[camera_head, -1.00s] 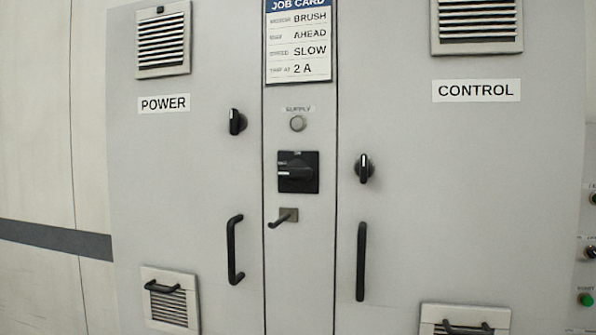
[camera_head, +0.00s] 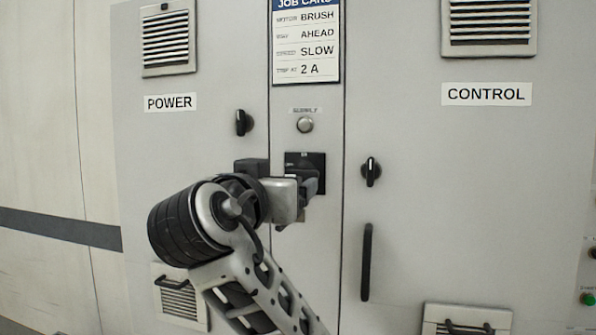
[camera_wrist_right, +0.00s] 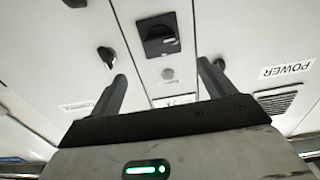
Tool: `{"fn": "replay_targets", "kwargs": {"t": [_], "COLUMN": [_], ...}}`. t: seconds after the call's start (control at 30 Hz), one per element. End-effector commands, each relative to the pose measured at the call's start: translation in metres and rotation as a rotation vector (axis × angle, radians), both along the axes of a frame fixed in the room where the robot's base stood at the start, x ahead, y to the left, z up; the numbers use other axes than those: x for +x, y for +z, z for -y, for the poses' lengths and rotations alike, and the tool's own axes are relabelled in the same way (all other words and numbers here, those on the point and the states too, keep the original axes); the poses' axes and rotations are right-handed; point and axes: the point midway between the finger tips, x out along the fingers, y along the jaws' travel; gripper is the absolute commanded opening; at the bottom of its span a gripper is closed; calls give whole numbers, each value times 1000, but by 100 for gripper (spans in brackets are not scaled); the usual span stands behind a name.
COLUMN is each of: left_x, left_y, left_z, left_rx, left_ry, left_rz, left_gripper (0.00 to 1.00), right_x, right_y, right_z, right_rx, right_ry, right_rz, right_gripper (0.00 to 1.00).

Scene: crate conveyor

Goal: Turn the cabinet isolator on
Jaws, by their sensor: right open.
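The isolator (camera_head: 306,160) is a black square plate with a black rotary handle on the cabinet's narrow middle panel. My right gripper (camera_head: 309,185) is in front of it and hides much of the handle and the lower plate. In the right wrist view, which is upside down, the isolator (camera_wrist_right: 158,34) shows whole, its handle lying across the plate. There my open right gripper (camera_wrist_right: 165,75) has one finger at each side of the picture, with nothing between them. My left gripper is not in view.
A grey, unlit supply lamp (camera_head: 305,124) sits above the isolator, below the job card (camera_head: 306,45). Black door latches (camera_head: 243,122) and (camera_head: 371,171) flank it. A long door handle (camera_head: 366,262) stands at right. My arm hides the power door's handle.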

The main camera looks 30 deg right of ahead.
Motion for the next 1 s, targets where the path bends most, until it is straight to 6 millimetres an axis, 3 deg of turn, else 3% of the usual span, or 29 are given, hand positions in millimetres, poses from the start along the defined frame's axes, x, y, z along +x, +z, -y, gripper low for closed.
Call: {"fn": "replay_targets", "kwargs": {"t": [0.3,0.5,1.0], "left_x": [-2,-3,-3], "left_y": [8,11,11], "left_z": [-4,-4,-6], "left_rx": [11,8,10], "left_ry": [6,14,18], "left_rz": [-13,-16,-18], "left_gripper": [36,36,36], "right_x": [45,66,77], "right_y": [2,1,-1], "right_z": [55,78,89], "right_rx": [-2,-2,0], "right_ry": [-3,-1,3], "right_rz": [-4,-4,-1], "right_gripper": [82,82,79]}}
